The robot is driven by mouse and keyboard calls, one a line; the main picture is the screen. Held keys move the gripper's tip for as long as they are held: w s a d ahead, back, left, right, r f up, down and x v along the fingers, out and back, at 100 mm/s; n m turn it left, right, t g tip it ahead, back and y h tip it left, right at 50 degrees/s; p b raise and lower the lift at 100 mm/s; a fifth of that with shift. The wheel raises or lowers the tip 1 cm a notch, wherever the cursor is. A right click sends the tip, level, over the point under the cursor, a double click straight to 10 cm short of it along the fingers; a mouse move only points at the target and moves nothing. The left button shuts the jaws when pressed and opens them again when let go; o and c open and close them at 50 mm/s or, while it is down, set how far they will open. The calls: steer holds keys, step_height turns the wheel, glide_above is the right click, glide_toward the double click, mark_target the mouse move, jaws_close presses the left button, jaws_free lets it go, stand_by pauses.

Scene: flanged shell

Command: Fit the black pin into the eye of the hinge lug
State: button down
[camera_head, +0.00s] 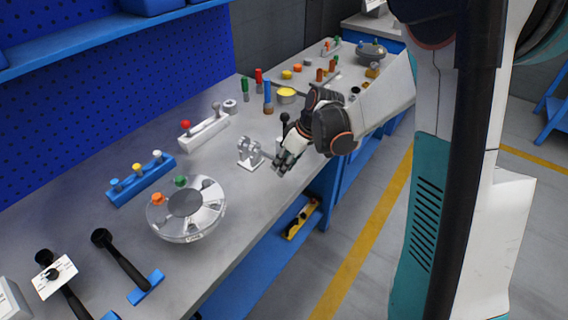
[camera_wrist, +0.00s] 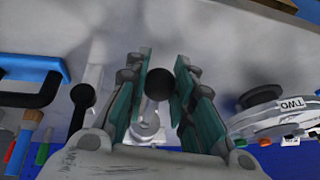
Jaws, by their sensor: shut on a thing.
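The hinge lug (camera_head: 250,152) is a small pale grey bracket standing on the grey bench, near its front edge. My gripper (camera_head: 285,161) is just to its right, its fingers pointing down and left. In the wrist view the two green-lined fingers (camera_wrist: 160,90) are shut on the black pin, whose round black end (camera_wrist: 159,84) shows between them. Pale metal rounded shapes (camera_wrist: 147,128) lie below it in that view, probably the lug. The fingers hide most of the pin in the head view. I cannot tell whether its tip touches the eye.
A black-knobbed lever (camera_head: 284,118) stands close behind my gripper. A round metal flanged shell (camera_head: 186,207) lies front left. A white block with a red knob (camera_head: 203,131) and a blue block with pegs (camera_head: 141,180) stand farther left. Bare bench lies right of the shell.

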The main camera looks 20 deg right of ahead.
mark_target(264, 152)
steer(key=shift+w+a, duration=0.75)
steer(key=shift+w, duration=0.25)
steer(key=shift+w+a, duration=0.7)
steer(key=shift+w, duration=0.35)
steer(key=shift+w+a, duration=0.75)
steer(key=shift+w, duration=0.25)
stand_by(0.4)
steer(key=c, duration=1.3)
jaws_free()
steer(key=shift+r, duration=0.1)
steer(key=v, duration=1.2)
